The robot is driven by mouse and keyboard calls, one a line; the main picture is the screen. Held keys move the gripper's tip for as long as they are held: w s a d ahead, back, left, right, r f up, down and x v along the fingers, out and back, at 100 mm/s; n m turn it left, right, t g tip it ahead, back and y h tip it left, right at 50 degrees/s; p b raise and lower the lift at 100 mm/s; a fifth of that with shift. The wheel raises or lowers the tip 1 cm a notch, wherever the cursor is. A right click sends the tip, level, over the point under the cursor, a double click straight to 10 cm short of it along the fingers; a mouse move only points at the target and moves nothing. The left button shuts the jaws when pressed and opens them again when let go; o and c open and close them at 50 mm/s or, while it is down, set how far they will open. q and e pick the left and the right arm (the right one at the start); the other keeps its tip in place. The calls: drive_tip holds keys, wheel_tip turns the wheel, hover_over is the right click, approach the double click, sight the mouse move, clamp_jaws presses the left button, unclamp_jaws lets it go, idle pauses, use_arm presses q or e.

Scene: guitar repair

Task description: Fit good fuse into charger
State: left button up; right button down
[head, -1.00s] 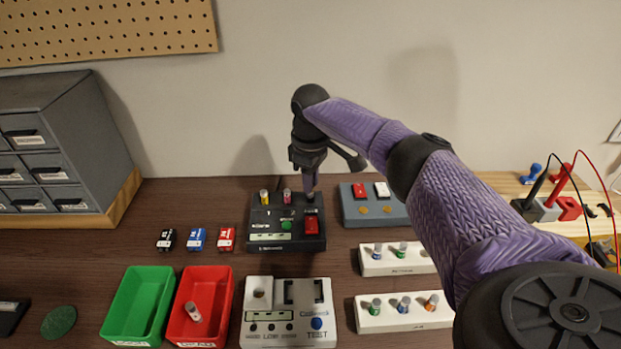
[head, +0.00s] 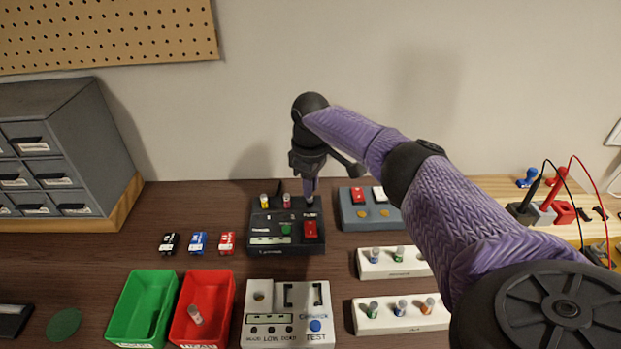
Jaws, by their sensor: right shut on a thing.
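The black charger (head: 268,241) stands at the middle of the bench. A yellow-banded cylinder (head: 264,201) and a pink-banded cylinder (head: 287,201) stand upright in its back edge, and a red switch (head: 311,229) is at its right. My right gripper (head: 310,196) points down over the charger's back right corner. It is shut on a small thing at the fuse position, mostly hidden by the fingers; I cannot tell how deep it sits. Upright fuses stand in two white racks (head: 393,264) (head: 386,327) at the right. My left gripper is not in view.
A white tester (head: 287,337) stands in front of the charger. A green bin (head: 128,318) and a red bin (head: 188,334) with one cylinder (head: 195,314) are to its left. A blue-grey box (head: 351,218) is close right of the charger. Test leads (head: 577,170) are far right.

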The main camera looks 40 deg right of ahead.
drive_tip(key=shift+f, duration=0.35)
drive_tip(key=shift+f+b, duration=0.7)
drive_tip(key=shift+f, duration=0.3)
drive_tip(key=shift+c, duration=0.7)
unclamp_jaws()
wheel_tip(320, 180, up, 7)
drive_tip(key=p, duration=0.7)
drive_tip(key=shift+r, duration=0.15)
